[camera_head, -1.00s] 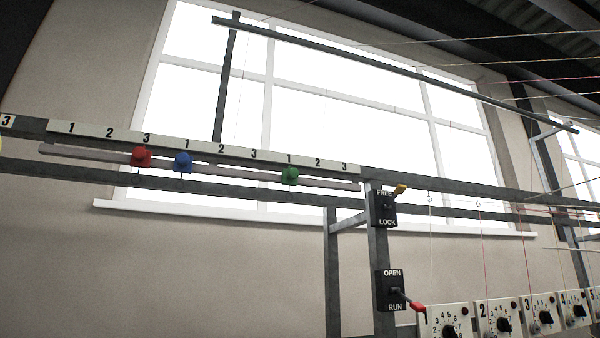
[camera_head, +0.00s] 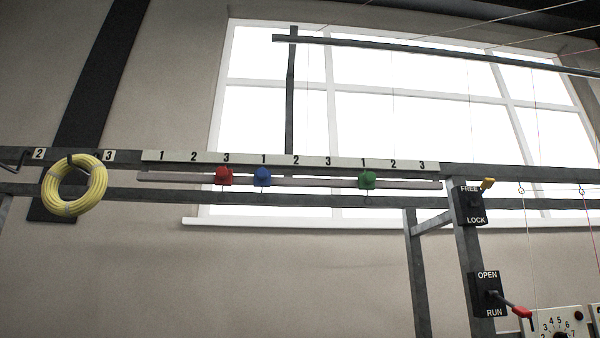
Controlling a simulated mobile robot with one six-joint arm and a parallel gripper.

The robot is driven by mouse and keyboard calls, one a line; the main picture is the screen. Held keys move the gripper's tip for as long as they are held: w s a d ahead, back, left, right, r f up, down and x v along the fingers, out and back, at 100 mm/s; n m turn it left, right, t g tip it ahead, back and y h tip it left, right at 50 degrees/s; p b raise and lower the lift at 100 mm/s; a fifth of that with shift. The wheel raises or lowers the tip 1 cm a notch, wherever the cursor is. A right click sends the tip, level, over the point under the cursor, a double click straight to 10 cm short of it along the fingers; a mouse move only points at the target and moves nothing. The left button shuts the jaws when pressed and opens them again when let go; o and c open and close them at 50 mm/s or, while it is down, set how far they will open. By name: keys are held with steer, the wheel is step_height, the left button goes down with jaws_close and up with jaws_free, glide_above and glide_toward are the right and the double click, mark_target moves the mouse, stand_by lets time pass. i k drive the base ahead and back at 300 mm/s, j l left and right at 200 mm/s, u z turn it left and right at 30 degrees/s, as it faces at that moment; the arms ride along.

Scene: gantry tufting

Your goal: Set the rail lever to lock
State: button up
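The rail lever (camera_head: 488,183) has a yellow-orange tip and sits on a black box (camera_head: 470,206) marked FREE at the top and LOCK at the bottom. The box is on an upright post right of centre. The lever points up and right, beside the word FREE. The rail (camera_head: 320,182) runs left of the box and bears a red slider (camera_head: 223,176), a blue slider (camera_head: 262,177) and a green slider (camera_head: 367,180). Red is under a 3, blue and green each under a 1. My gripper is not in view.
Below is a second black box (camera_head: 487,294) marked OPEN and RUN, with a red-tipped lever (camera_head: 521,312) pointing down toward RUN. A yellow coil (camera_head: 74,185) hangs at the left. A dial panel (camera_head: 560,325) is at the lower right. Thin threads hang at the right.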

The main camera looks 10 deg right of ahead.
mark_target(486, 182)
steer(key=z, duration=1.25)
steer(key=i+z, duration=0.15)
